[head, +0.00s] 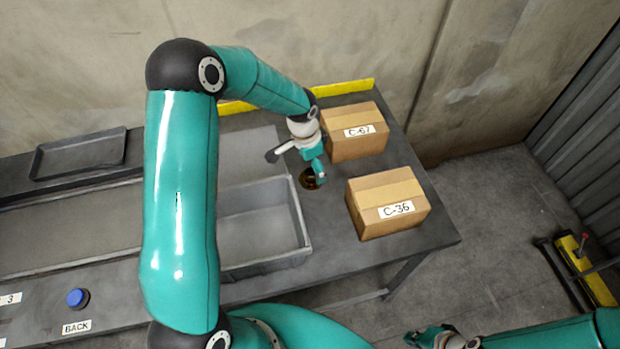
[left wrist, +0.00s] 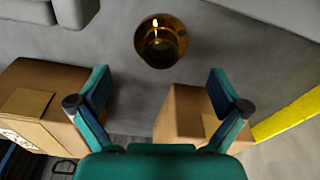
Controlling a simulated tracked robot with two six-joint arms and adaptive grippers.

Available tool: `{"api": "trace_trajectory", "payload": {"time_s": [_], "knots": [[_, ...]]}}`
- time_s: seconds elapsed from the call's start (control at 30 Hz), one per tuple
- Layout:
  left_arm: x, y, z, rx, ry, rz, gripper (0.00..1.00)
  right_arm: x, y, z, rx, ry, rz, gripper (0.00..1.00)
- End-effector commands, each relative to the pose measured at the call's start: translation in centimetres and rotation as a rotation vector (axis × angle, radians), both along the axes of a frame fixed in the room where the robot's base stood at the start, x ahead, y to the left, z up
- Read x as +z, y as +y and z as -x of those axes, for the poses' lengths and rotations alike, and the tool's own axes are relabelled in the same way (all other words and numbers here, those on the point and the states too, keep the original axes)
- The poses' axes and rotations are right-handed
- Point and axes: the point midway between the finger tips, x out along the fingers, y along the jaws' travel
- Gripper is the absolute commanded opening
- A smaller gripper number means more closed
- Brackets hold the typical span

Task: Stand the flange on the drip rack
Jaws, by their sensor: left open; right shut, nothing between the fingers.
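The flange (head: 311,181) is a shiny brass-coloured round piece with a dark centre, resting on the grey table between the grey bin and the cartons. It also shows in the left wrist view (left wrist: 161,41), beyond the fingertips. My left gripper (head: 318,173) is close to the flange in the head view and partly covers it. In the left wrist view, its fingers (left wrist: 160,88) are spread wide with nothing between them. My right gripper (head: 428,338) is shut and empty at the bottom edge, away from the table. I cannot make out a drip rack for certain.
Carton C-36 (head: 388,204) and another carton (head: 354,131) stand right of the flange. The grey bin (head: 307,225) is at its left. A dark shallow tray (head: 80,154) lies at the back left. A blue button (head: 77,298) is near the front. A yellow strip (head: 345,93) edges the back.

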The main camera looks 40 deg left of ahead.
Motion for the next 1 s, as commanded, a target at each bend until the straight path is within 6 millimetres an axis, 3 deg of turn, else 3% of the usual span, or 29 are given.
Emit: {"api": "trace_trajectory", "payload": {"time_s": [0.3, 0.57, 1.0], "knots": [[-4.5, 0.1, 0.0, 0.000, 0.002, 0.001, 1.00, -2.4, 0.0, 0.0, 0.000, 0.000, 0.000, 0.00], [-4.6, 0.1, -0.1, 0.000, 0.000, 0.001, 1.00, -2.3, 0.0, 0.0, 0.000, 0.000, 0.000, 0.00], [-4.6, 0.1, 0.0, 0.001, 0.001, 0.001, 0.28, -2.3, 0.0, 0.0, 0.000, 0.000, 0.000, 0.00]]}}
